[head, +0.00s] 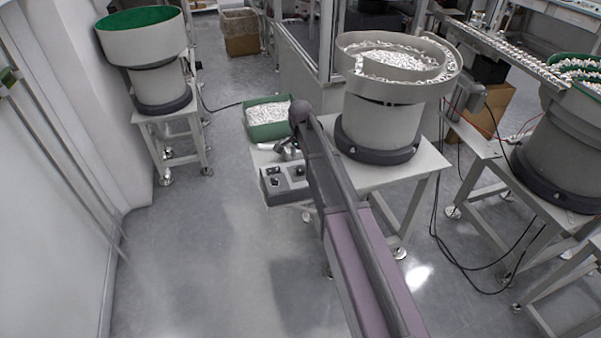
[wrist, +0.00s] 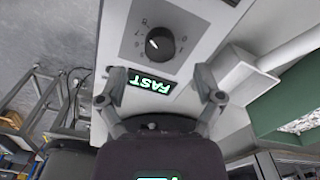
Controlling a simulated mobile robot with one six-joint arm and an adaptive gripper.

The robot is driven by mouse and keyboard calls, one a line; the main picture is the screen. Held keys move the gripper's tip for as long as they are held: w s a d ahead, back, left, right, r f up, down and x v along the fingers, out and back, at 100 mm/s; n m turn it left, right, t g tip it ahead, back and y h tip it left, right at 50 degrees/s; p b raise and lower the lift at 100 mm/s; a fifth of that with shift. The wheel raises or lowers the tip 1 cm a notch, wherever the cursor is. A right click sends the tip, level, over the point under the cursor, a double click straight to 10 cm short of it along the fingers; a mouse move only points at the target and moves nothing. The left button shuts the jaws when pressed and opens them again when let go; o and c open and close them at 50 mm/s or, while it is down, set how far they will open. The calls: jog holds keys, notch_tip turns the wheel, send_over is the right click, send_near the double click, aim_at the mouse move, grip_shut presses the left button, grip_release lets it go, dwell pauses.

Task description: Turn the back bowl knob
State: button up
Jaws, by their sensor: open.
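A round black knob (wrist: 160,43) with a white pointer mark sits on a pale panel with dial markings in the wrist view. Its pointer is aimed to the left of the picture. Beside it a lit green display (wrist: 151,84) reads FAST, upside down. My gripper (wrist: 158,98) is open and empty, its two fingers spread on either side of the display, apart from the knob. In the head view my gripper (head: 288,150) hangs by the control box (head: 288,194), which carries dark knobs. My arm partly hides the box there. I cannot tell which knob the wrist view shows.
A bowl feeder (head: 380,128) full of small white parts stands on a table right of my arm. A green bin (head: 268,131) of white parts lies behind my gripper. Another feeder (head: 158,85) stands at the left. The floor (head: 200,260) in front is clear.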

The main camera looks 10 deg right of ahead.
aim_at(300, 168)
jog(key=shift+f+b, duration=1.9)
jog(key=shift+f, duration=0.3)
jog(key=shift+c, duration=0.3)
jog(key=c, duration=1.1)
